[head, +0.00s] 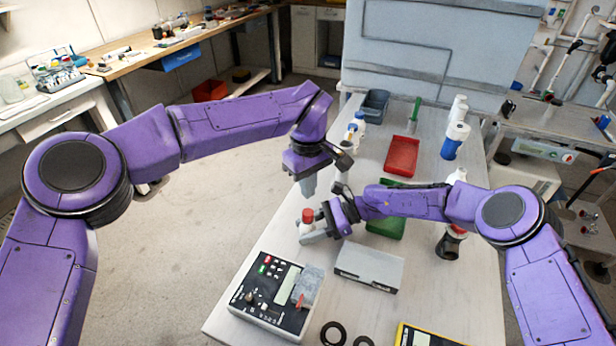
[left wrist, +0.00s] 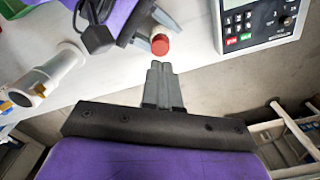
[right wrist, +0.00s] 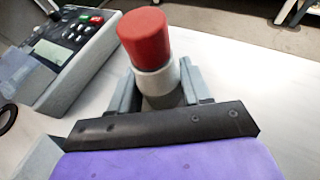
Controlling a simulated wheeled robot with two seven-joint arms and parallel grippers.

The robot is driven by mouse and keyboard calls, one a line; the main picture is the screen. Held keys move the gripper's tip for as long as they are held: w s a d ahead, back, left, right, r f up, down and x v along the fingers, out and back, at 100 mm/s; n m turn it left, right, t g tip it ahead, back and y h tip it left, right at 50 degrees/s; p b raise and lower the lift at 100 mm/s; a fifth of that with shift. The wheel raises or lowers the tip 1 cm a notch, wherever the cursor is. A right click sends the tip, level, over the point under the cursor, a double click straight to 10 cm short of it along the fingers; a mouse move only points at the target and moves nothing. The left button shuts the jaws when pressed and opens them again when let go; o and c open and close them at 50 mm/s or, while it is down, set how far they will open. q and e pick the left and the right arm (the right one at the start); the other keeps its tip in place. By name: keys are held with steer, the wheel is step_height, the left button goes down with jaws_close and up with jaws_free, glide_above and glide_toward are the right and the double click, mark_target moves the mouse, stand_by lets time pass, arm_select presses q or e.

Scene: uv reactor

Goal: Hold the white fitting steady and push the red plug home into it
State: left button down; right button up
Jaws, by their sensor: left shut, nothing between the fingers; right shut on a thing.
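The red plug (right wrist: 144,38) sits upright in the top of the white fitting (right wrist: 156,82) in the right wrist view. My right gripper (right wrist: 155,90) is shut on the white fitting, with one finger on each side. In the head view the red plug (head: 307,215) shows above my right gripper (head: 318,228), near the bench's left edge. My left gripper (head: 308,185) is shut and empty, pointing down above the plug. In the left wrist view the red plug (left wrist: 160,44) lies just beyond the left fingertips (left wrist: 160,66). How deep the plug sits is hidden.
A control box with keypad (head: 272,295) stands in front of the grippers, and a grey box (head: 368,268) to the right. A green tray (head: 388,222) lies behind my right arm and a red tray (head: 402,156) farther back. Black rings (head: 333,333) lie at the front.

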mark_target(308, 212)
arm_select(q)
steer(key=shift+f, duration=2.1)
steer(key=shift+f, duration=0.8)
stand_by(0.5)
steer(key=shift+r, duration=3.55)
arm_select(e)
steer(key=o, duration=1.1)
steer(key=shift+o, duration=0.2)
